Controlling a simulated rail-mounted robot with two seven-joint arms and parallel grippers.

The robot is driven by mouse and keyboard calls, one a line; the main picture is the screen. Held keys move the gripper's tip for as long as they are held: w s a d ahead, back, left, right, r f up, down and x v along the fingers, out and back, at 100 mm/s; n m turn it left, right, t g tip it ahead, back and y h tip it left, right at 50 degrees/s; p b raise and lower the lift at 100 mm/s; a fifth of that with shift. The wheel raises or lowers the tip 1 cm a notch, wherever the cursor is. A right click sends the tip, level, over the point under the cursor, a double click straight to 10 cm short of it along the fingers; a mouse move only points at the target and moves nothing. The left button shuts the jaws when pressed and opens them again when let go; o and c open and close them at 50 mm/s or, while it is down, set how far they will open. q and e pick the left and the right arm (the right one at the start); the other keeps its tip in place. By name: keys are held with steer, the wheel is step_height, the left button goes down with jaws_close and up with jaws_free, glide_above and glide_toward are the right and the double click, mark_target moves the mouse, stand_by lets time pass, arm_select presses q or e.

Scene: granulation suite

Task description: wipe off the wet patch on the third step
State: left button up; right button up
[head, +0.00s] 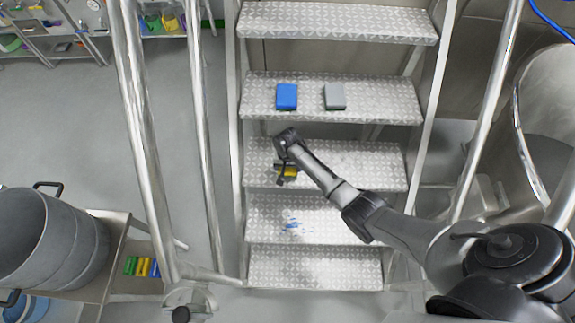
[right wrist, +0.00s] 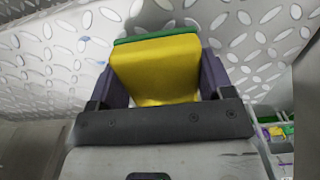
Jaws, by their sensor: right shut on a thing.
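My right gripper (head: 286,172) is shut on a yellow sponge with a green layer (head: 289,170), in front of the middle of the five visible steps. The sponge also shows between the fingers in the right wrist view (right wrist: 157,72), close to a patterned step surface; I cannot tell whether they touch. A small blue wet patch (head: 291,225) lies on the second visible step from the bottom (head: 345,228). Faint bluish spots (right wrist: 83,42) show left of the sponge in the right wrist view. My left gripper is not in view.
A blue block (head: 286,96) and a grey block (head: 334,96) lie on the step above the middle one. Metal handrails (head: 203,140) flank the stairs. A large grey drum (head: 50,240) stands at left, with several small coloured blocks (head: 141,267) beside it.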

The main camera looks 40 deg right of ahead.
steer(key=shift+f, duration=0.4)
steer(key=shift+f+b, duration=0.5)
steer(key=shift+f, duration=0.05)
